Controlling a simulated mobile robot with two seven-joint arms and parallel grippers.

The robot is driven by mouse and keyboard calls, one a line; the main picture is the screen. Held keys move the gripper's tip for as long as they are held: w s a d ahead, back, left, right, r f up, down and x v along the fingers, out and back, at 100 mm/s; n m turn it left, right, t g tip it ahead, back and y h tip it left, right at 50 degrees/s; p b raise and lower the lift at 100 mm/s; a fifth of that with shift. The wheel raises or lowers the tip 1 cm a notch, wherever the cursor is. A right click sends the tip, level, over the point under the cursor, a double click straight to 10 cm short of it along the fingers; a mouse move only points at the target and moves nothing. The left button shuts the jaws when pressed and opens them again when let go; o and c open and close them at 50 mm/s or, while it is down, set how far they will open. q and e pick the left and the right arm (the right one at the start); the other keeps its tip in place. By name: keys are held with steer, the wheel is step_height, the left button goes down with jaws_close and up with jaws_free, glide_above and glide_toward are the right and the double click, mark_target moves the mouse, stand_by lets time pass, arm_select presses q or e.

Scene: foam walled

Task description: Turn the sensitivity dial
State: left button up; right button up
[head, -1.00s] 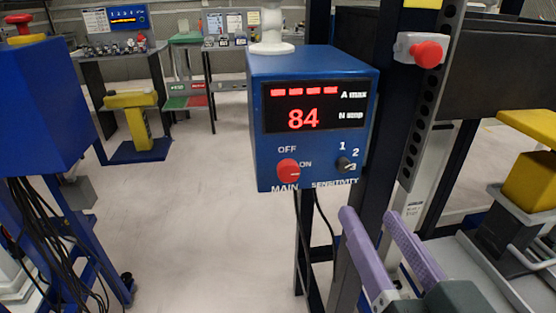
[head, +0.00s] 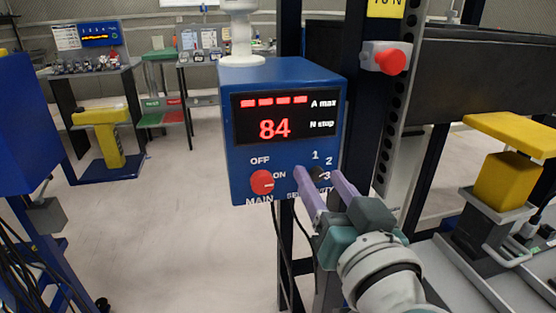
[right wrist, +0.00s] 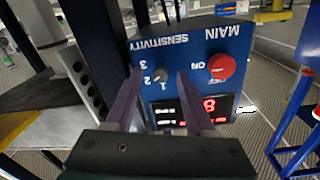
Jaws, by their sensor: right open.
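The sensitivity dial (head: 319,174) is a small dark knob on the lower right of the blue control box (head: 290,75), beside the numbers 1, 2 and 3. My right gripper (head: 313,171) is open, with its two purple fingers reaching up to the box face on either side of the dial. In the right wrist view the dial (right wrist: 160,71) shows upside down between the spread fingers. I cannot tell whether they touch it, or which number it points at. The fingers partly cover the SENSITIVITY label in the head view. My left gripper is out of view.
A red MAIN knob (head: 262,182) sits left of the dial, close to the left finger. The display (head: 287,117) shows 84 and red bars. A red push button (head: 391,61) is on the dark post at right. Open floor lies left of the box.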

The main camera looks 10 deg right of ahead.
steer(key=shift+c, duration=0.3)
jaws_close()
